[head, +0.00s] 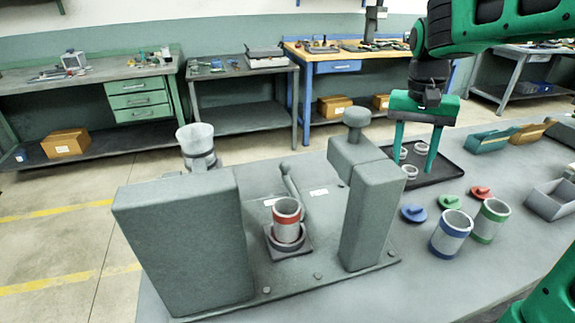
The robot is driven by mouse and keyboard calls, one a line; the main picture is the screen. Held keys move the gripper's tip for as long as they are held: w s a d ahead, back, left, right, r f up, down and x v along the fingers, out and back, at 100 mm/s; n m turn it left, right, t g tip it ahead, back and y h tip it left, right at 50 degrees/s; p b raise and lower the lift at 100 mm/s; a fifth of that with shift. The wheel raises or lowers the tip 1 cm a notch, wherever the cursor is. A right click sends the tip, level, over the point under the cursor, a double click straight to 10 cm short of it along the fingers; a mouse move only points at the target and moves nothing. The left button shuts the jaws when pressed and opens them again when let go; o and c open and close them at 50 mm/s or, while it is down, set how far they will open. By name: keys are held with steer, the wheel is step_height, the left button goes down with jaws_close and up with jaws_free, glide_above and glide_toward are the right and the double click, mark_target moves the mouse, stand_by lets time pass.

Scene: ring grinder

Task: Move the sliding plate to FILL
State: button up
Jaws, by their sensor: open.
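The grinder stands on the bench as two tall grey blocks on a base plate (335,272). Between them a small square plate (292,254), which looks like the sliding plate, lies under a red-banded cup (287,222) set in a dark ring. A grey rod with a round knob (287,172) rises behind the cup. Two white labels (318,192) lie near it; their words are too small to read, so I cannot tell which marks FILL.
A black tray (450,172) with small pale rings lies below and behind my gripper. Blue-banded (450,235) and green-banded (490,222) cups and several coloured lids stand at right. The right block with its knob (357,120) stands between my gripper and the plate.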

steer(key=w+a, duration=1.2)
steer(key=a, duration=0.1)
steer(key=y, duration=0.1)
glide_toward(285, 162)
steer(key=shift+d, duration=0.35)
steer(key=shift+w+a+f, duration=0.1)
steer(key=shift+a+f, duration=0.1)
steer(key=shift+a, duration=0.1)
steer(key=shift+f, duration=0.3)
step_height(285, 162, down, 10)
steer(key=shift+r, duration=0.1)
steer(key=shift+d, duration=0.1)
jaws_close()
